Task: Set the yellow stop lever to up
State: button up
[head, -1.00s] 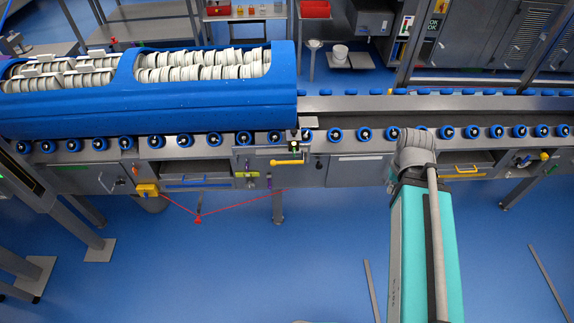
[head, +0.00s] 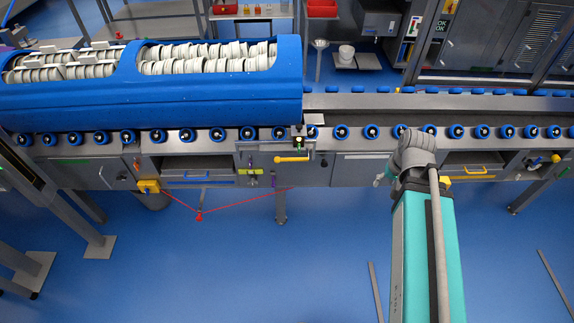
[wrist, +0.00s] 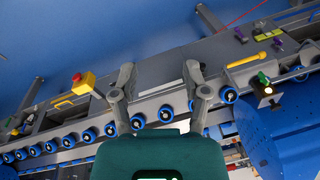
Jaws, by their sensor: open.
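The yellow stop lever (head: 293,159) lies horizontal on the grey front panel of the conveyor, below the right end of the blue tub carrier. Its rounded pivot end seems to be at the left, with the bar pointing right. In the wrist view the lever (wrist: 244,61) shows at the upper right, slanted, to the right of my fingers. My gripper (wrist: 159,69) is open and empty, its two grey fingers apart and not touching the lever. In the head view my gripper is mostly hidden behind my arm, to the right of the lever.
The blue tub carrier (head: 200,97) holds rows of pale discs on the conveyor. A row of blue rollers (head: 340,132) runs along the front edge. A yellow box (head: 149,186) with a red cord hangs at left. A red button on a yellow box (wrist: 82,82) shows in the wrist view.

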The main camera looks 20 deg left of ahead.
jog(key=w+a+f+m+t+y+b, duration=0.15)
jog(key=w+a+f+y+b, duration=0.3)
jog(key=a+f+b, duration=0.45)
jog(key=w+a+f+t+y+b, duration=0.25)
jog(key=w+a+f+b, duration=0.3)
jog(key=b, duration=0.45)
jog(key=m+t+y+b, duration=0.3)
jog(key=m+y+b, duration=0.3)
jog(key=b, duration=1.4)
send_near(287, 159)
jog(key=d, duration=0.1)
jog(key=s+d, duration=0.1)
jog(key=d, duration=0.1)
jog(key=shift+s+f+n, duration=0.25)
jog(key=b+x, duration=0.2)
jog(key=x, duration=1.1)
jog(key=shift+w+a, duration=0.25)
jog(key=shift+a, duration=0.1)
grip_shut()
